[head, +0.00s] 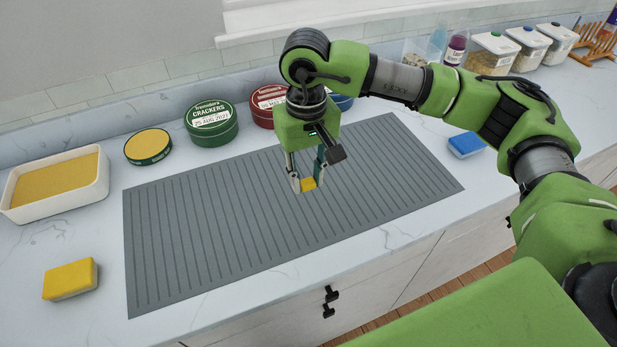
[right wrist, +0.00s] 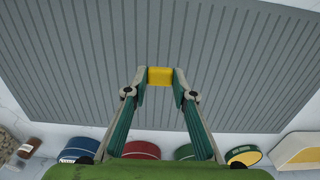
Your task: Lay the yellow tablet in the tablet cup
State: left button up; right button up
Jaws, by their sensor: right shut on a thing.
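My right gripper (head: 307,186) is shut on a small yellow tablet (head: 308,184) and holds it above the grey ribbed mat. In the right wrist view the tablet (right wrist: 160,76) sits between the two fingertips of the gripper (right wrist: 160,78), with the mat behind it. I cannot tell for sure which thing is the tablet cup. A low round green container with a yellow top (head: 148,145) stands behind the mat at the left. My left gripper is not in view.
The ribbed mat (head: 200,220) is bare. A white tub with yellow inside (head: 55,205) and a yellow-and-white block (head: 70,279) are at the left. Green (head: 212,124) and red (head: 266,106) tins stand behind the mat. A blue block (head: 466,145) lies at the right.

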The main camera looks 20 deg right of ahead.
aim_at(310, 196)
jog(key=shift+w+d+f, duration=0.25)
jog(key=shift+w+f, duration=0.15)
jog(key=shift+f, duration=0.15)
jog(key=shift+w+d+f, duration=0.25)
jog(key=shift+w+f, duration=0.15)
jog(key=shift+f, duration=0.1)
jog(key=shift+w+d+f+p, duration=0.1)
jog(key=shift+w+f+p, duration=0.1)
jog(key=shift+p, duration=0.15)
notch_tip(310, 196, down, 4)
jog(key=shift+w+d+r+p, duration=0.1)
jog(key=shift+w+r+p, duration=0.1)
jog(key=shift+p, duration=0.2)
jog(key=shift+s+f, duration=0.1)
jog(key=o, duration=0.4)
jog(key=shift+f+b, duration=0.1)
jog(key=shift+b, duration=0.2)
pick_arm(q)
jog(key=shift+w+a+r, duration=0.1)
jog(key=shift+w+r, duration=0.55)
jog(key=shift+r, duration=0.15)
pick_arm(e)
jog(key=o, duration=0.4)
